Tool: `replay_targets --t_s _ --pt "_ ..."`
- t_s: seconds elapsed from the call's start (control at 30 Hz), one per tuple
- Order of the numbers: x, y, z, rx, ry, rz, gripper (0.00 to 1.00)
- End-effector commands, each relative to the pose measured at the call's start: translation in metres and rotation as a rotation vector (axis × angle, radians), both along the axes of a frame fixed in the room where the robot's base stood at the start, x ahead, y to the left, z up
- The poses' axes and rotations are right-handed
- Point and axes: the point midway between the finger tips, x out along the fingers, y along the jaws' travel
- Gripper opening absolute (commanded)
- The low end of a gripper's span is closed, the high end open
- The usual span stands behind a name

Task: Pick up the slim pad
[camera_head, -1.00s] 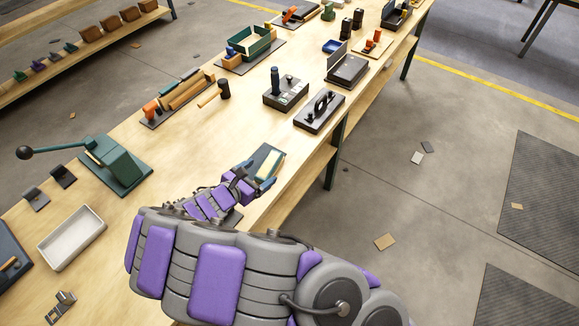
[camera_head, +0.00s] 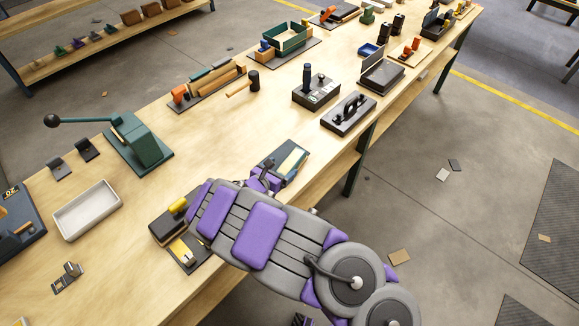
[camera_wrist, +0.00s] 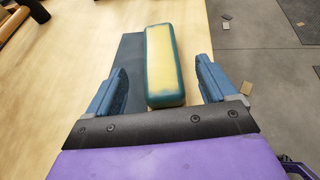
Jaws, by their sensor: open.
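The slim pad (camera_wrist: 163,65) is a long yellow block with teal edges. In the wrist view it lies partly on a dark mat (camera_wrist: 129,75), between the two blue fingers of my gripper (camera_wrist: 158,85). The gripper is open, with a visible gap on each side of the pad. In the head view the pad (camera_head: 292,161) lies near the table's right edge, just beyond my gripper (camera_head: 277,172). My arm hides part of the table before it.
A black plate with a handle (camera_head: 350,113) and a grey box with a knob (camera_head: 316,90) stand beyond the pad. A green lever press (camera_head: 140,143) and white tray (camera_head: 87,209) are to the left. The table's edge is close on the right.

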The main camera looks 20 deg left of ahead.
Motion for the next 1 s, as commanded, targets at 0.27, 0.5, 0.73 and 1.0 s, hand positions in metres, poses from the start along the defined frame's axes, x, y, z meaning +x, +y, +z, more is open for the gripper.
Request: replay_targets --t_s 0.27,0.5,0.73,1.0 --pt "0.018 -0.004 -0.013 0.002 0.001 -0.001 0.85" --pt "0.045 -0.007 -0.027 0.0 -0.002 -0.002 0.85" --pt "0.05 -0.008 -0.027 -0.001 -0.003 0.0 0.85" --pt "0.05 -0.008 -0.027 0.0 -0.002 0.0 0.68"
